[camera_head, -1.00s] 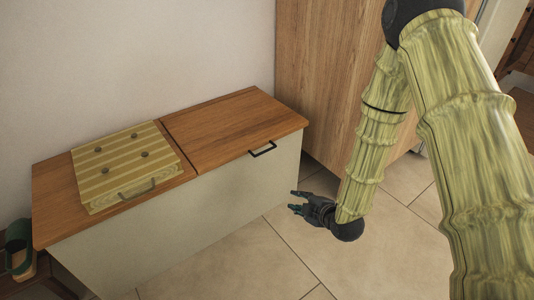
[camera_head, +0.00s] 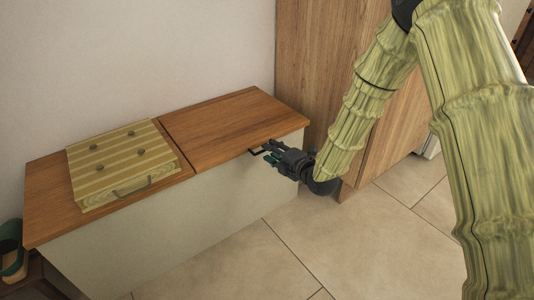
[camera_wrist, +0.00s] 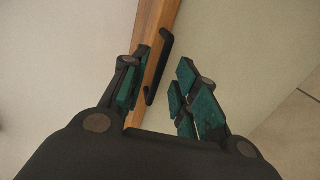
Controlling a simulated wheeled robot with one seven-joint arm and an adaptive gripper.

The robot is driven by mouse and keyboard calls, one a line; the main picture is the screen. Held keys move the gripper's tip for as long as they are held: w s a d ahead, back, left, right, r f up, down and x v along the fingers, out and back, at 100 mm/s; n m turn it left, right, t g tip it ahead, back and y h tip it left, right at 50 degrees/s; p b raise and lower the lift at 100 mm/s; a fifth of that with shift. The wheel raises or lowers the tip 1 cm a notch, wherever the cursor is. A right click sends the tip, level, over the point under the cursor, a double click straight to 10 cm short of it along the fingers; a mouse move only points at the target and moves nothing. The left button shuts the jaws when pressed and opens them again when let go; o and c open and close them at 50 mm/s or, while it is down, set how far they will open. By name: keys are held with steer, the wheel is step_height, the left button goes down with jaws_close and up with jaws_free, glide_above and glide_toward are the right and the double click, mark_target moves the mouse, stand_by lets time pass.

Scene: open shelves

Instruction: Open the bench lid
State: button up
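The bench (camera_head: 170,235) has a pale front and a brown wooden top against the wall. Its right top panel, the lid (camera_head: 215,124), lies flat and closed. A black bar handle (camera_head: 256,151) sits at the lid's front edge, partly hidden by my gripper in the head view. My gripper (camera_head: 268,152) is at the handle. In the wrist view, my gripper (camera_wrist: 162,88) is open, with green-padded fingers apart. The handle (camera_wrist: 158,70) lies between the fingers, nearer the left one, and the lid's wooden edge (camera_wrist: 152,30) runs behind it. I cannot tell whether a finger touches the handle.
A striped yellow-green box (camera_head: 120,168) with a handle and several dark knobs rests on the bench's left top. A tall wooden cabinet (camera_head: 320,75) stands to the right. Tiled floor (camera_head: 240,265) is clear in front. A dark green item (camera_head: 12,250) is at lower left.

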steer(key=shift+b+x, duration=0.45)
steer(key=shift+x, duration=1.25)
steer(key=shift+c, duration=0.3)
jaws_close()
